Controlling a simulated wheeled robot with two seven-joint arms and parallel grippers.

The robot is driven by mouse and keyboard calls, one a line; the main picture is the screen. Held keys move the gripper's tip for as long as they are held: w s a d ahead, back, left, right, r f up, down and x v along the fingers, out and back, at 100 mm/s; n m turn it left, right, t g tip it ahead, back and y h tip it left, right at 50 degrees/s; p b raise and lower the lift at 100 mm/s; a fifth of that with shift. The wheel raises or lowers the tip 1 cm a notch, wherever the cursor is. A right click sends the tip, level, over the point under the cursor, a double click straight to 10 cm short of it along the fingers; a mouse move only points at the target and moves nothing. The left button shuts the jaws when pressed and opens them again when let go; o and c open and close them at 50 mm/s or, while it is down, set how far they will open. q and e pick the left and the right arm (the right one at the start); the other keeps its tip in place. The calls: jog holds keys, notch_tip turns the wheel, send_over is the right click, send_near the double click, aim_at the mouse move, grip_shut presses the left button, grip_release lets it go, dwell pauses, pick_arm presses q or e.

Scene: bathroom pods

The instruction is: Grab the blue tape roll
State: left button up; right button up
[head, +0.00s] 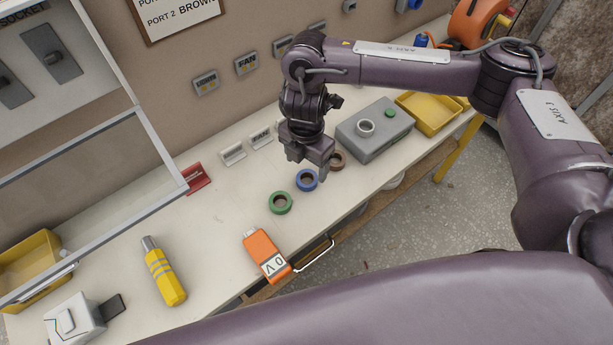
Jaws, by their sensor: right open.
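The blue tape roll (298,183) lies flat on the white workbench, between a green tape roll (280,203) on its left and a brown tape roll (338,160) on its right. My right gripper (307,172) points down over the bench, just above and beside the blue roll, and overlaps its upper right part in the picture. The gripper is open and holds nothing. I cannot tell its exact height above the roll. My left gripper is not in view.
An orange voltage tester (265,255) and a yellow cylindrical tool (163,272) lie nearer. A grey box (374,131) and yellow bin (430,113) stand to the right. A metal-framed panel (135,70) hangs over the left side. Bare bench lies around the green roll.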

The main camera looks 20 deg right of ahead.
aim_at(307, 178)
jog(key=f, duration=0.6)
jog(key=shift+w+d+f+b, duration=0.1)
jog(key=shift+w+d+b, duration=0.1)
jog(key=shift+b, duration=0.2)
jog(key=c, duration=1)
jog(key=shift+c, duration=0.2)
